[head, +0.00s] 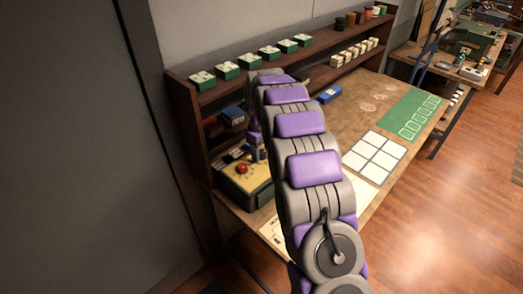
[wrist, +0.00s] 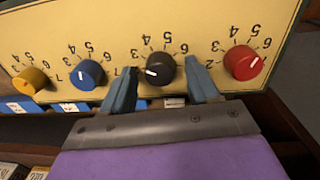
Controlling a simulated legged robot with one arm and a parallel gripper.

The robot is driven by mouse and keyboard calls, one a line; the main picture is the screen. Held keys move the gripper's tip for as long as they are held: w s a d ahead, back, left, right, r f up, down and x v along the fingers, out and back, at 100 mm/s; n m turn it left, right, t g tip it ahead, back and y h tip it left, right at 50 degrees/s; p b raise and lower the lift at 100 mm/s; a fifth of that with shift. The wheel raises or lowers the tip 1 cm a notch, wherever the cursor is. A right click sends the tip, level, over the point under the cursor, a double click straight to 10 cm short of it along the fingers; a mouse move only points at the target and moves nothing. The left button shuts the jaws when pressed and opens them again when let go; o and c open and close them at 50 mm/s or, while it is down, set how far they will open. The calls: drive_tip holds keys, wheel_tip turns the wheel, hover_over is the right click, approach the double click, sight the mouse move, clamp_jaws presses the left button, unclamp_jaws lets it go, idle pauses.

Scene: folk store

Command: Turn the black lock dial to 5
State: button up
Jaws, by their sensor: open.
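In the wrist view, the black lock dial (wrist: 160,68) sits on a yellow panel (wrist: 110,18) with numbers printed upside down around it. Its white mark points left and slightly down, away from the 5 above the dial. My gripper (wrist: 160,67) is open, with one blue-grey finger on each side of the black dial. I cannot tell whether either finger touches it. The left finger hides part of the number ring. In the head view, my arm reaches towards the shelf and bench, and the black dial is not visible.
A yellow dial (wrist: 30,81), a blue dial (wrist: 87,74) and a red dial (wrist: 242,62) share the panel, the blue and red ones close to my fingers.

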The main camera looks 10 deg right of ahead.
drive_tip(key=c, duration=1)
drive_tip(key=shift+c, duration=0.2)
drive_tip(key=shift+r+m+p, duration=0.1)
drive_tip(key=shift+m+p, duration=0.2)
drive_tip(key=shift+p, duration=0.05)
drive_tip(key=m+p, duration=0.2)
drive_tip(key=shift+m+p, duration=0.3)
drive_tip(key=m+p, duration=0.3)
drive_tip(key=m, duration=0.1)
drive_tip(key=shift+m, duration=0.3)
drive_tip(key=m+p, duration=0.2)
drive_tip(key=m, duration=0.2)
drive_tip(key=shift+m+g, duration=0.3)
drive_tip(key=shift+w+m+p, duration=0.1)
drive_tip(key=shift+m+p, duration=0.55)
drive_tip(key=shift+m, duration=1.25)
